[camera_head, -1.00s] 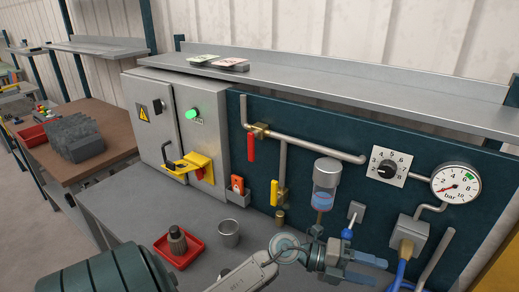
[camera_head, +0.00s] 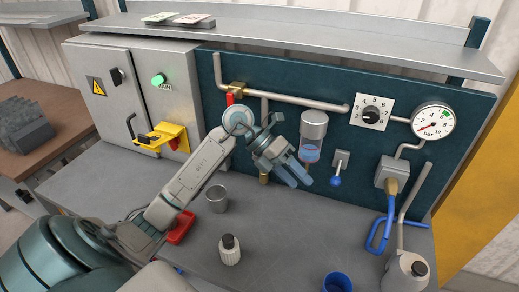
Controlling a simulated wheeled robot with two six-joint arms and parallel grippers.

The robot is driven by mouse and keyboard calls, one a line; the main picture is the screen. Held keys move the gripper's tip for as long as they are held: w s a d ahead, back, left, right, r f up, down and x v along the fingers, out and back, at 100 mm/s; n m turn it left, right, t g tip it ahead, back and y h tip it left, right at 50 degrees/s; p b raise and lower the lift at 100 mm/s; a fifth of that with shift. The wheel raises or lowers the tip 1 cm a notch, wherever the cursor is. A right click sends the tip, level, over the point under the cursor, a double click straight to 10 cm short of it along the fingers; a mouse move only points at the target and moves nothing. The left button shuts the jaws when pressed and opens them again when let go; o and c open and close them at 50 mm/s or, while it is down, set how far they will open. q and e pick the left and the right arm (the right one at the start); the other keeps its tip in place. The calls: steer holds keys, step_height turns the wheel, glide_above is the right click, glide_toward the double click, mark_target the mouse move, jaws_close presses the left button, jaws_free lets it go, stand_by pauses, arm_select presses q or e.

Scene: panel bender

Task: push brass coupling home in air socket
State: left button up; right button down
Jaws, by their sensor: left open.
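The air socket (camera_head: 391,172) is a grey box on the dark green panel, right of centre. A brass coupling (camera_head: 391,188) sits at its lower face, with a blue hose (camera_head: 375,236) looping down from it. I cannot tell how deep the coupling sits in the socket. My left gripper (camera_head: 299,181) is open and empty, with its blue-grey fingers pointing down and right. It is in front of the panel near the filter bowl, well left of the coupling and apart from it. My right gripper is not in view.
A filter bowl (camera_head: 311,140), a blue-tipped lever (camera_head: 337,175), a dial (camera_head: 371,115) and a gauge (camera_head: 433,121) are on the panel.

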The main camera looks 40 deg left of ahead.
arm_select(q)
steer(key=a+r+m+y+b, duration=0.1)
steer(key=a+r+m+y, duration=0.2)
steer(key=a, duration=0.6)
steer(key=shift+s+a+r+g, duration=0.2)
steer(key=shift+s+r+g, duration=0.15)
steer(key=shift+r, duration=0.25)
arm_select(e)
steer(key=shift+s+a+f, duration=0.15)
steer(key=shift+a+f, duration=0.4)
